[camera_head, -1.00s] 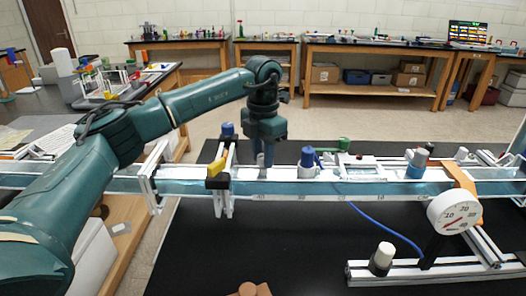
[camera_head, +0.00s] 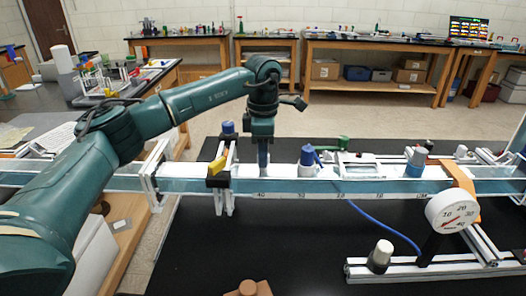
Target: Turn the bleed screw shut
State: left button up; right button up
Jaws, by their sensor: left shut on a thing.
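My left gripper (camera_head: 263,163) points straight down onto the clear, blue-tinted tube (camera_head: 350,187) that runs across the bench. Its narrow fingers are shut on a small part at the top of the tube, apparently the bleed screw, which the fingers hide. It works between the yellow-handled clamp (camera_head: 217,166) on the left and a blue-capped fitting (camera_head: 307,156) on the right, touching neither as far as I can see.
A dial gauge (camera_head: 453,211) on an orange bracket stands at the right. A blue hose (camera_head: 385,226) loops in front of the tube.

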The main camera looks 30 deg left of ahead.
pick_arm(q)
jog(key=shift+r, duration=0.1)
dwell(0.4)
jog(key=o, duration=1)
notch_tip(320, 180, up, 13)
jog(key=shift+r+b, duration=0.1)
jog(key=shift+b, duration=0.6)
